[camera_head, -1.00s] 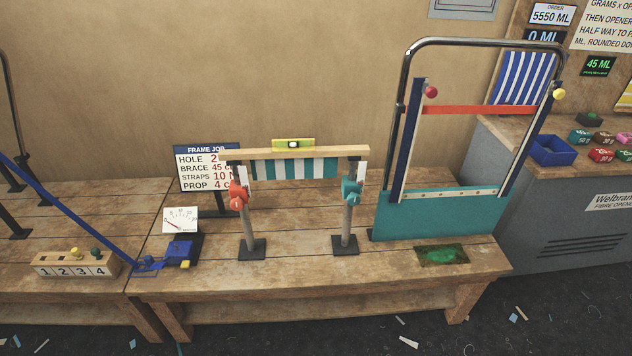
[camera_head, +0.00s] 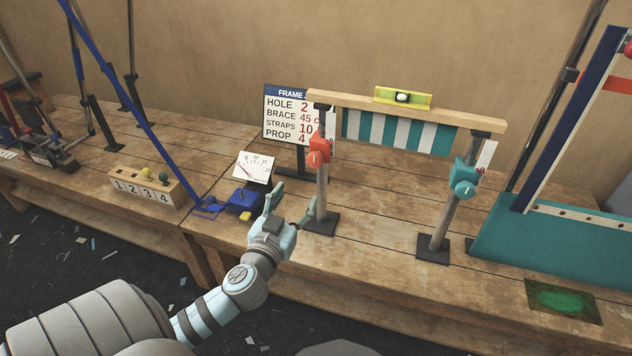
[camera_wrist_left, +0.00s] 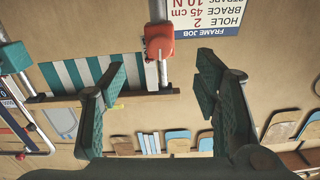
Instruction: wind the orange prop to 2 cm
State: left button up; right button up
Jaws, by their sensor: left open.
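The orange prop (camera_head: 319,153) is a grey post with an orange winder housing, standing on a dark foot plate on the bench. It also shows in the left wrist view (camera_wrist_left: 159,38), ahead of and between the spread fingers. A white scale strip stands beside it; I cannot read it. The teal prop (camera_head: 463,178) stands to its right. A wooden beam (camera_head: 365,106) lies across both, with a yellow-green level (camera_head: 402,97) on top. My left gripper (camera_head: 293,212) is open and empty, low in front of the orange prop and apart from its winder. My right gripper is not in view.
A blue device (camera_head: 243,201) with a dial card (camera_head: 253,167) sits left of the orange prop. A sign (camera_head: 290,115) stands behind. A numbered block (camera_head: 147,188) is further left. A teal panel frame (camera_head: 548,240) and green patch (camera_head: 563,300) are at right.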

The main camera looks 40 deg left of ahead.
aim_at(314, 162)
pick_arm(q)
jog(key=x, duration=0.4)
jog(key=r+x, duration=0.1)
jog(key=x, duration=0.9)
jog(key=shift+w+r, duration=0.15)
jog(key=c, duration=1.2)
